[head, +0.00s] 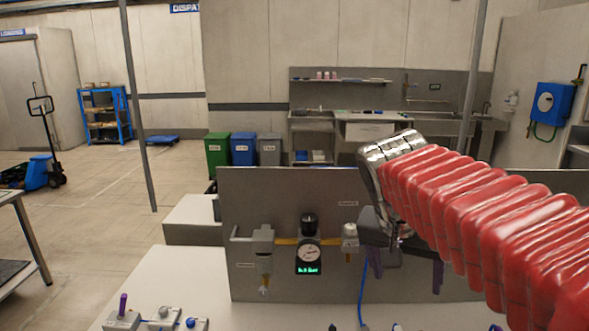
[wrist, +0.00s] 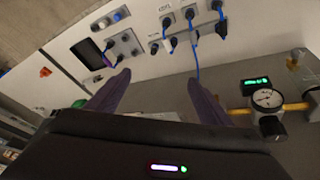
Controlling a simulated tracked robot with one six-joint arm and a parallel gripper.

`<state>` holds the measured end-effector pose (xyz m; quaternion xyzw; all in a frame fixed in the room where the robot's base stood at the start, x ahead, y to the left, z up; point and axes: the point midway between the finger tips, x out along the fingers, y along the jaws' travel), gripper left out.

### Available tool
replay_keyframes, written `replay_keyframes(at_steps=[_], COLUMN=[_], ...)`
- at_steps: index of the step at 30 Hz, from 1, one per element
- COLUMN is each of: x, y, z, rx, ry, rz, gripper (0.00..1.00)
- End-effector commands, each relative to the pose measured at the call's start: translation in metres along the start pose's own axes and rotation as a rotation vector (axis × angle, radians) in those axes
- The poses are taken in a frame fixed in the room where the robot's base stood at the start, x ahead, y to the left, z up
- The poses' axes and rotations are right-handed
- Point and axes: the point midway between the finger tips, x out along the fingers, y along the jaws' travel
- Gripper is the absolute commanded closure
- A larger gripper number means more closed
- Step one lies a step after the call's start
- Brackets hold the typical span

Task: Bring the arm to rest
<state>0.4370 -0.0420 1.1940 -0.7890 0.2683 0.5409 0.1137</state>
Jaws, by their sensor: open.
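My gripper (head: 406,274) hangs at the end of my red-sleeved arm, which reaches in from the right in the head view. Its two purple fingers are apart, with nothing seen between them. It is in front of the right part of an upright grey panel (head: 270,200). In the wrist view my gripper (wrist: 160,82) shows both fingers spread over the bench area, with sockets and cables beyond the tips.
A pressure gauge (head: 309,253) sits on the panel left of my gripper. A blue cable (head: 362,292) runs down nearby. The white bench (head: 180,275) holds small knobs at front left. Bins (head: 243,149) and a sink counter stand farther back. Open floor lies at left.

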Motion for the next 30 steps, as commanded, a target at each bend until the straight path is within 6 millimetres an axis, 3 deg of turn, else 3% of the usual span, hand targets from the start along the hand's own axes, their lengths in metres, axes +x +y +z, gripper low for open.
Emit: replay_keyframes(at_steps=[21,25,30], x=[0.041,0.048,0.051], y=[0.028,0.029,0.029], z=[0.152,0.167,0.172], rx=[-0.422,-0.463,-0.480], ry=[0.087,0.110,0.120], rz=[-0.311,-0.340,-0.350], gripper=[0.27,0.27,0.27])
